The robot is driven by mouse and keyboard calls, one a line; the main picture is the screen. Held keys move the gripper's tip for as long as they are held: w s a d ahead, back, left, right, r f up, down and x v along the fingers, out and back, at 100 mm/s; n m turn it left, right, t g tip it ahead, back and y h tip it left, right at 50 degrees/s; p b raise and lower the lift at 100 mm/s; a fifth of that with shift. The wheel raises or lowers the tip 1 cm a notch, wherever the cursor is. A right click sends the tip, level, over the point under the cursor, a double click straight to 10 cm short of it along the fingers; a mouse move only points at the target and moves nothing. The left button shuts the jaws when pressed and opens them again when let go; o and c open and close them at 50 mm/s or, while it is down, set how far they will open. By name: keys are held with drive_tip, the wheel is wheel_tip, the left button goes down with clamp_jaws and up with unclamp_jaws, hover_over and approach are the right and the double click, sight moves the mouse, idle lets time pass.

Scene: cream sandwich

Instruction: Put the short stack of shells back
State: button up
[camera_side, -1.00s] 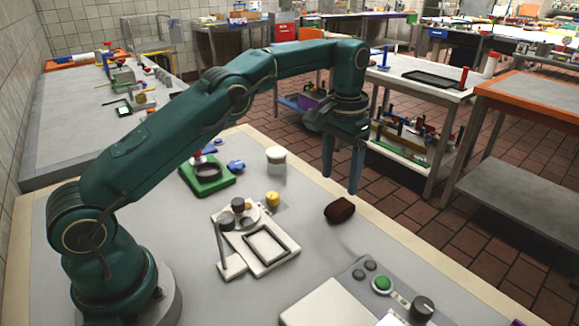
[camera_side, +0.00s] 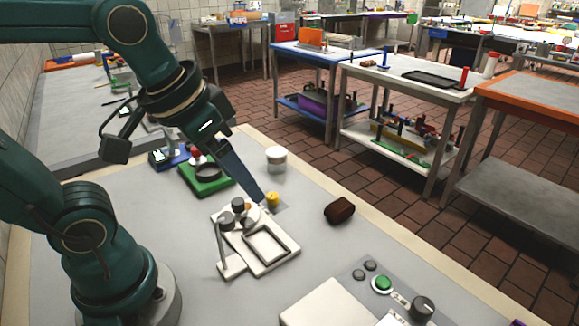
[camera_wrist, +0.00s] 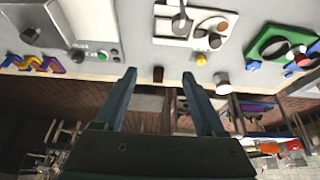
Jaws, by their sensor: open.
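My gripper (camera_side: 262,203) is open and tilted, its fingers slanting down to the right in the side view. Its tips overlap the picture area beside a small yellow cylinder (camera_side: 273,199); I cannot tell the gap. In the wrist view my gripper (camera_wrist: 159,75) has its fingers spread, with nothing held between them. A dark brown block (camera_side: 340,210) lies alone on the grey table; in the wrist view the block (camera_wrist: 158,74) appears between the fingertips, farther off. No stack of shells can be clearly made out; I cannot tell whether the brown block is one.
A white plate fixture (camera_side: 275,262) with a dark frame and knobs lies below my gripper. A green fixture (camera_side: 207,188) stands to its left and a white round jar (camera_side: 276,154) behind it. A control panel (camera_side: 383,284) is at the front. Grey table around the brown block is clear.

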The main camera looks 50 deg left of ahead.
drive_tip(key=shift+s+f+t, duration=0.3)
drive_tip(key=shift+s+f, duration=0.9)
drive_tip(key=shift+s, duration=0.3)
